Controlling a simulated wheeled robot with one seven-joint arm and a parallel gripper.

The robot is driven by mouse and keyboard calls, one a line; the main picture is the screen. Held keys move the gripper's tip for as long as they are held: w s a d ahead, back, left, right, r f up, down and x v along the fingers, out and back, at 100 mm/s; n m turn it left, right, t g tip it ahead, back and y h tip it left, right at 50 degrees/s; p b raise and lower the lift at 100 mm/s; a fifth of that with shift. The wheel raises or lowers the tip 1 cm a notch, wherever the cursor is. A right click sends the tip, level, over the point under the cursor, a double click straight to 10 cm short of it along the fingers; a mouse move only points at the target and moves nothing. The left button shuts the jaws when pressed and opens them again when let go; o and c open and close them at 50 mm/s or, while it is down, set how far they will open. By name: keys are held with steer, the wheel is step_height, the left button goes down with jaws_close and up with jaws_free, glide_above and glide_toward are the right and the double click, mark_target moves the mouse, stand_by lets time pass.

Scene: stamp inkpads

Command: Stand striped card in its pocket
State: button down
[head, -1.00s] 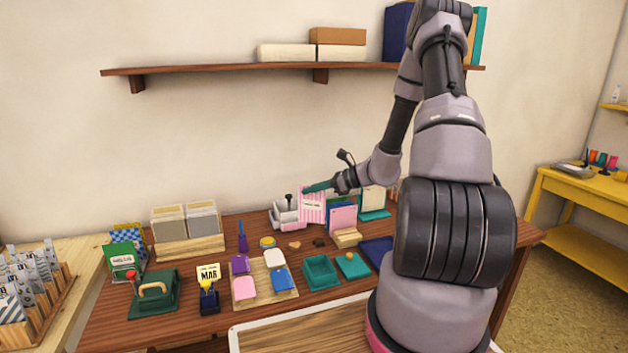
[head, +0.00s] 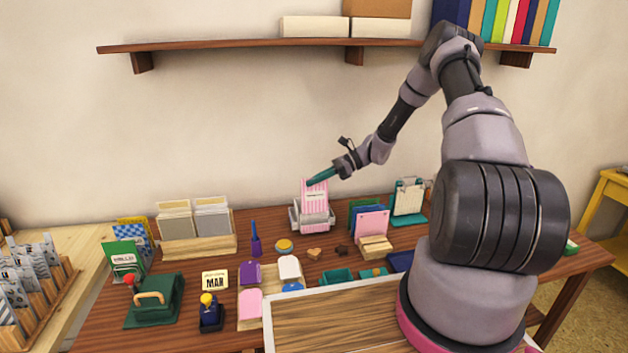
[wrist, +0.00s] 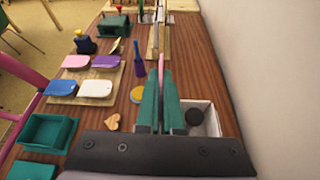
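A pink-and-white striped card (head: 317,196) with a pale label hangs upright from my gripper (head: 312,183). The teal fingers of my gripper (wrist: 161,105) are closed on the card, which shows edge-on in the wrist view (wrist: 162,70). The card is at the back of the table, in front of or above a white device (head: 311,222); I cannot tell whether they touch. A wooden card holder (head: 195,247) with beige and grey cards stands left at the back. A green card (head: 123,254), with blue checked and yellow cards behind, stands further left. Which pocket matches is not clear.
A pink card (head: 372,225) stands by a wooden block, with blue and green ones behind. A teal stand (head: 410,218) is at the right. A purple upright tool (head: 255,243), a yellow tin (head: 284,245) and several inkpads lie between. A wooden shelf (head: 320,46) hangs above.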

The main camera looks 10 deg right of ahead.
mark_target(315, 197)
steer(key=shift+f, duration=0.15)
steer(key=shift+f, duration=3.1)
steer(key=c, duration=1)
jaws_free()
steer(key=shift+r, duration=0.1)
steer(key=shift+r, duration=2.85)
